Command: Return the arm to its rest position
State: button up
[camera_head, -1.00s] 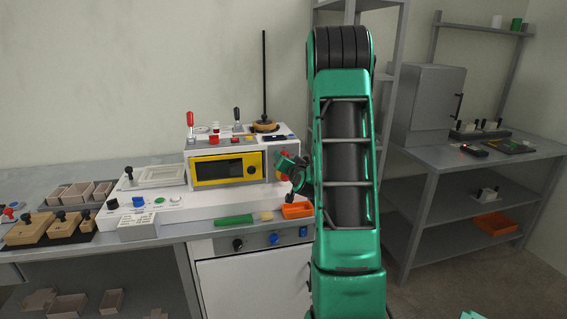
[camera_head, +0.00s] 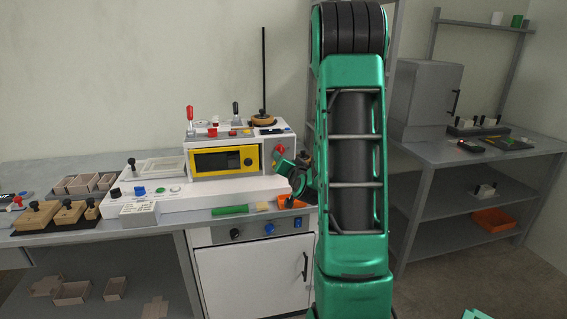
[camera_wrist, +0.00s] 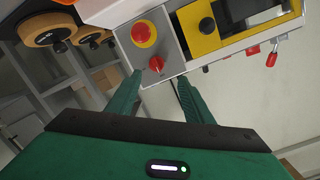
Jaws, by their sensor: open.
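My green arm stands upright in front of the machine's right end in the head view, its black-ribbed joint at the top. My gripper (camera_wrist: 157,85) shows in the wrist view with its two green fingers apart and nothing between them. Beyond the fingertips is the machine's side panel, with a red knob (camera_wrist: 156,64) and a red button on a yellow ring (camera_wrist: 144,33). I cannot tell the exact gap to that panel. In the head view my wrist is partly hidden behind the arm, and the fingertips are not clear.
The white machine (camera_head: 205,190) with a yellow-framed window (camera_head: 223,161) stands on the bench. A tall black rod (camera_head: 264,75) rises from it. An orange tray (camera_head: 291,202) lies near my wrist. A grey shelf bench (camera_head: 450,150) is at right, with open floor before it.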

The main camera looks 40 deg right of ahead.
jog(key=shift+d, duration=0.15)
jog(key=s+a+f+n+g+y, duration=0.2)
jog(key=s+a+n+y, duration=0.1)
jog(key=a, duration=0.3)
jog(key=s+a+f+n+g+y, duration=0.1)
jog(key=s+a+n+g+y, duration=0.15)
jog(key=a, duration=0.35)
jog(key=s+a+g+y, duration=0.1)
jog(key=s+a+g, duration=0.2)
jog(key=s, duration=0.6)
jog(key=s+a+g+y, duration=0.1)
jog(key=s+a+g, duration=0.2)
jog(key=s, duration=0.6)
jog(key=s+a+r+g+y, duration=0.1)
jog(key=s+a+g, duration=0.2)
jog(key=s+a, duration=0.4)
jog(key=shift+s+n, duration=0.45)
jog(key=shift+s, duration=0.75)
jog(key=shift+g+y, duration=0.25)
jog(key=shift+w+f, duration=0.25)
jog(key=shift+w, duration=0.4)
